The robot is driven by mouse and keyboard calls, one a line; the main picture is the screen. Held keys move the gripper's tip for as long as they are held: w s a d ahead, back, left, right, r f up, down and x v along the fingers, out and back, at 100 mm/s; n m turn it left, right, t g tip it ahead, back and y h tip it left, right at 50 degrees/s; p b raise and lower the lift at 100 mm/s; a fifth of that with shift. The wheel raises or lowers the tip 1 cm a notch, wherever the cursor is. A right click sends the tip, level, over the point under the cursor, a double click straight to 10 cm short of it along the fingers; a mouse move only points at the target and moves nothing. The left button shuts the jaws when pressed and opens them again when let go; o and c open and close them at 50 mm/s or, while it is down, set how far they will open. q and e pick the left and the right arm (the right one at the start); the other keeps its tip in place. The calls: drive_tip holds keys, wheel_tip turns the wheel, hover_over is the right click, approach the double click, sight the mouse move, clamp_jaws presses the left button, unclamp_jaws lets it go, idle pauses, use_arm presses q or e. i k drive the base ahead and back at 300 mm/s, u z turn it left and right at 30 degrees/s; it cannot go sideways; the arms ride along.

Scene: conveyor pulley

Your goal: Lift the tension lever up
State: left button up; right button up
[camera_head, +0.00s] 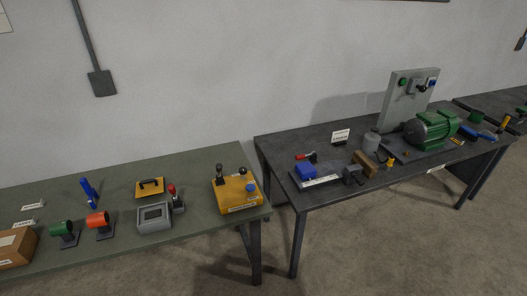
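I cannot tell for certain which part is the tension lever. A small red-handled lever (305,156) lies low and nearly flat at the left of the dark right table, behind a blue block (306,171). On the green left table, a yellow box (236,195) carries an upright black-knobbed lever (219,173), a blue knob (251,187) and another dark knob. A red-topped stick (172,190) stands beside a grey device (154,216). Neither of my grippers is in view, and nothing touches these parts.
The green table (120,183) and dark table (283,151) are separated by a narrow gap. The dark table holds a green motor (431,130), a grey control panel (408,98) and a grey cylinder (371,142). Green and orange rollers (99,221) stand at left.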

sight(299, 157)
drive_tip(key=u, duration=0.2)
drive_tip(key=i, duration=1.4)
drive_tip(key=z, duration=0.85)
